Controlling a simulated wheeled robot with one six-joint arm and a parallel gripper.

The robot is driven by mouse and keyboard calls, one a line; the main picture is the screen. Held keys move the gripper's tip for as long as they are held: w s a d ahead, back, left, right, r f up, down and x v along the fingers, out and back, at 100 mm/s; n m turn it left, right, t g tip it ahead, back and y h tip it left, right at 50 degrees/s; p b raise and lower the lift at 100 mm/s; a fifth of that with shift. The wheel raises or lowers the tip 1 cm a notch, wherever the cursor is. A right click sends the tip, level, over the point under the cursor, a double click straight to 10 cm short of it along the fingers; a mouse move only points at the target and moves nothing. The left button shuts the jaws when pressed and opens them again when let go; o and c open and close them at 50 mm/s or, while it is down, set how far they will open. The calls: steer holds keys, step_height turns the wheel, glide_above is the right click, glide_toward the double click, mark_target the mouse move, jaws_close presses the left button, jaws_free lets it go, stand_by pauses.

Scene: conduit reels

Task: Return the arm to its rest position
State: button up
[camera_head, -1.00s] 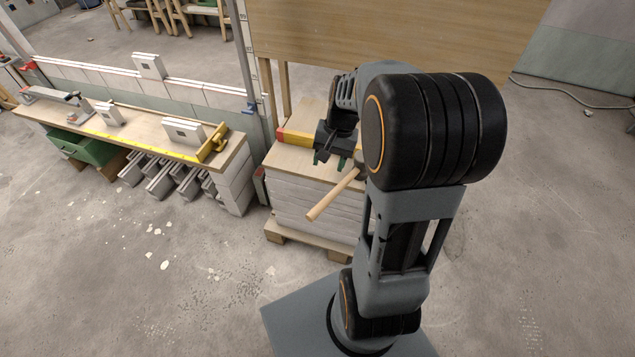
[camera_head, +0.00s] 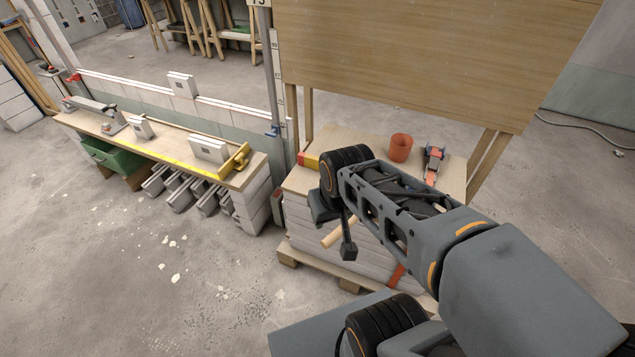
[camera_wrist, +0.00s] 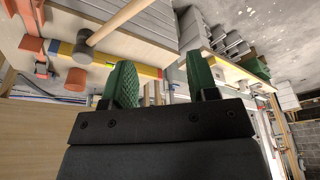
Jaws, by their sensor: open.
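My arm is bent in the head view, with its elbow low at the right and its forearm reaching up-left to the wrist, in front of the board-topped stack (camera_head: 345,140). My gripper (camera_wrist: 162,82) shows in the wrist view with its two green pads apart and nothing between them. In the head view its fingers cannot be made out clearly. A mallet with a wooden handle (camera_wrist: 120,20) and dark head lies on the stack beyond the pads. In the head view only part of its handle (camera_head: 331,236) shows past my arm.
On the stack are an orange cup (camera_head: 401,147), a red-and-grey tool (camera_head: 433,163) and a yellow level with a red end (camera_head: 308,161). A wooden panel (camera_head: 420,60) stands behind. A bench (camera_head: 160,148) is at the left. The floor at front left is clear.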

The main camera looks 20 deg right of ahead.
steer(key=w+a+r+n+y+p, duration=0.1)
steer(key=a+r+n+p, duration=0.2)
steer(key=a+r+p, duration=0.15)
step_height(320, 180, up, 7)
steer(key=d+m+p, duration=0.1)
steer(key=d+p, duration=0.1)
steer(key=p, duration=0.3)
steer(key=shift+s+d+m+t+h+p, duration=0.3)
steer(key=shift+s+d+m+t, duration=0.05)
steer(key=shift+s+m+t, duration=0.1)
